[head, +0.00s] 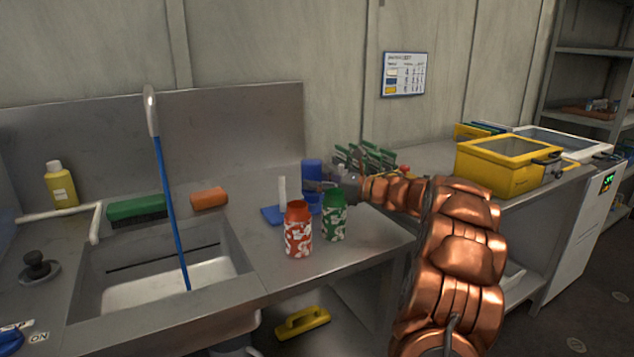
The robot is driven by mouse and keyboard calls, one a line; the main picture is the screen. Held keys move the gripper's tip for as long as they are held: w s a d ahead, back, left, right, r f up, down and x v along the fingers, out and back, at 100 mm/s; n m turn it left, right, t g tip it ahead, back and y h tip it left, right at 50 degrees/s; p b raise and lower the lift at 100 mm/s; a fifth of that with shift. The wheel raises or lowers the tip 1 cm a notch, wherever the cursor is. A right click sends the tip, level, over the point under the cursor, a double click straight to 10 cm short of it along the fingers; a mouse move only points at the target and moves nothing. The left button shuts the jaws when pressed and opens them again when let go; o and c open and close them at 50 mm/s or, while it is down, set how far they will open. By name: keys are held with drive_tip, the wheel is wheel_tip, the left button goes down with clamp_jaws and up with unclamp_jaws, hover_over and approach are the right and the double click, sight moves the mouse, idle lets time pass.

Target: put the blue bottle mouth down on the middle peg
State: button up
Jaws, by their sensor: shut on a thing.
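The blue bottle (312,170) is at the back of the steel counter, with blue showing above and below my gripper (318,186). My gripper is shut around its middle, coming from the right. The bottle looks roughly upright; I cannot tell which end its mouth is. A single white upright peg (282,189) stands left of the bottle, by a flat blue base (271,215). Other pegs are not visible, so I cannot tell which peg this is. A red patterned bottle (298,236) and a green patterned bottle (334,222) stand in front of my gripper and hide part of the base.
A sink (170,283) with a blue-handled stick (170,215) lies left. A green brush (137,209) and orange block (209,198) sit behind it. Green upright pieces (367,156) stand behind my gripper. A yellow box (507,165) is at right.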

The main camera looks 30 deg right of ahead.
sight(317, 161)
drive_tip(key=shift+f+b, duration=0.55)
drive_tip(key=shift+b, duration=0.45)
drive_tip(key=o, duration=1.6)
drive_tip(key=shift+o, duration=0.2)
drive_tip(key=shift+r, duration=0.15)
wheel_tip(317, 161, up, 10)
drive_tip(key=shift+f, duration=0.1)
